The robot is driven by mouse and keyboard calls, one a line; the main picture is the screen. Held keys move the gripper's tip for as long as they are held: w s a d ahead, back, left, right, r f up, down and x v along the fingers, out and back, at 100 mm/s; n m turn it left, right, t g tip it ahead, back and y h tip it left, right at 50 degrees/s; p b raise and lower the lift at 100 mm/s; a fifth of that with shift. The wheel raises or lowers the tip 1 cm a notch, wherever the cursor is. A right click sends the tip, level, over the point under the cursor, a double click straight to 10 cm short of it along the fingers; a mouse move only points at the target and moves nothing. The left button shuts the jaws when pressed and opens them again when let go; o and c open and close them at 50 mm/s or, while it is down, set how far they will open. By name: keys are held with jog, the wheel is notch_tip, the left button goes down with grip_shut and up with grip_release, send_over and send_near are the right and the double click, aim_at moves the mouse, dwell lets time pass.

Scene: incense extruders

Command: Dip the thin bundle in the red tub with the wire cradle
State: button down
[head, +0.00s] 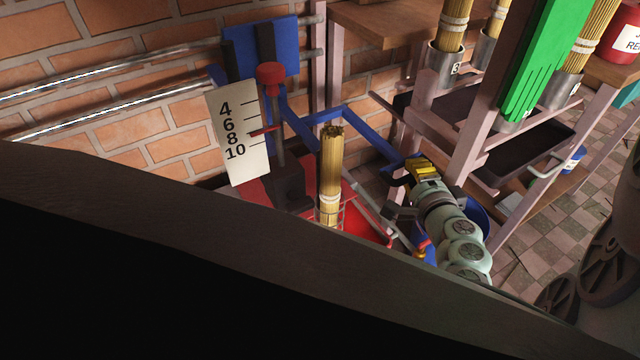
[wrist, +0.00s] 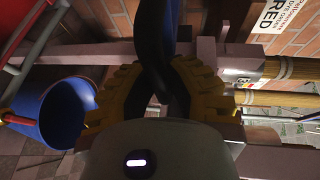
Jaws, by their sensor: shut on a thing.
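The bundle (head: 331,170) is a tan bunch of sticks with a pale band, upright in the wire cradle (head: 343,212). The red tub (head: 366,226) is around and below them; the dark foreground edge hides its front, the bundle's lower end and any liquid level. A blue lever frame (head: 362,132) runs from the post to my gripper (head: 410,171). A white depth scale (head: 238,133) reads 4 to 10; a red pointer (head: 264,131) lies near 8.
A blue bucket (wrist: 68,112) stands below left of my gripper in the wrist view. A rack (head: 468,130) with several bundles in metal cups and a green panel (head: 545,55) is right of my arm. A brick wall (head: 130,60) with metal pipes is behind.

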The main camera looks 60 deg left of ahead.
jog(key=shift+f, duration=0.1)
notch_tip(320, 180, down, 18)
jog(key=b, duration=1.7)
jog(key=shift+b, duration=0.3)
jog(key=shift+w+a, duration=0.1)
jog(key=shift+a, duration=0.15)
jog(key=c, duration=1.5)
grip_release()
jog(key=o, duration=0.5)
jog(key=shift+d, duration=0.45)
jog(key=shift+c, duration=0.2)
jog(key=shift+o, duration=0.5)
jog(key=v, duration=0.7)
jog(key=shift+r, duration=0.2)
